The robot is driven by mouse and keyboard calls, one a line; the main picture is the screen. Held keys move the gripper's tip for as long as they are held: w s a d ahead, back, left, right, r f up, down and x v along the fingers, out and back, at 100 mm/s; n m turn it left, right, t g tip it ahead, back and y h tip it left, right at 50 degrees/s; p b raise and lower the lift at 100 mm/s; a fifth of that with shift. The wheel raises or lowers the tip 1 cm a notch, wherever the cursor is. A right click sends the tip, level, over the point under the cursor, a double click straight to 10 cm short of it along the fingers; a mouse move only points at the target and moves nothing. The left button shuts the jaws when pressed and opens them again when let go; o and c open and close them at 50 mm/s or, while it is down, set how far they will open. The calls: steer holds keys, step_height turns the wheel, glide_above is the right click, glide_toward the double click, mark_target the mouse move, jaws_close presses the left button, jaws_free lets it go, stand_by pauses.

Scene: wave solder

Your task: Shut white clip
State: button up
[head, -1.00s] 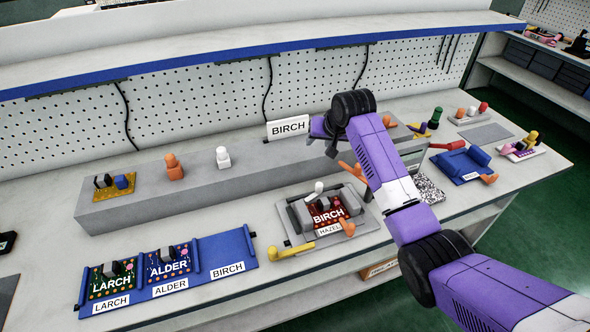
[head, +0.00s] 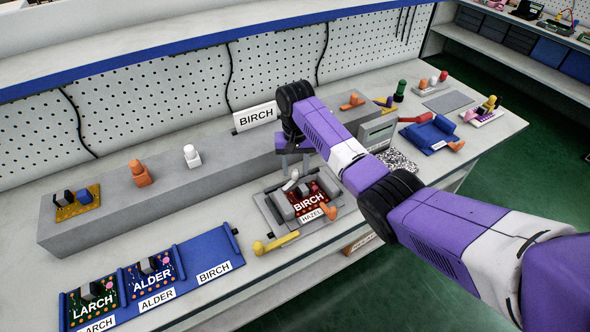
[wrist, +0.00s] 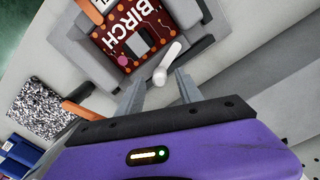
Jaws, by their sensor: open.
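The white clip (head: 291,180) is a small lever with a rounded end at the back edge of the grey fixture (head: 268,212). It stands up at a tilt there. The fixture holds a dark red board (head: 307,203) marked BIRCH, with a HAZEL label in front. In the wrist view the white clip (wrist: 167,64) lies just beyond my fingertips, about in line with the gap between them. My gripper (head: 293,172) is open and points down over the back of the fixture. It also shows in the wrist view (wrist: 158,84), with nothing between the fingers.
A yellow lever (head: 276,243) and an orange lever (head: 329,212) stick out at the fixture's front and right. A grey raised ledge (head: 120,215) runs behind. A blue rack (head: 210,254) with LARCH and ALDER boards lies left. A speckled card (head: 398,160) lies right.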

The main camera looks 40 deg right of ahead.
steer(key=shift+f, duration=0.85)
jaws_close()
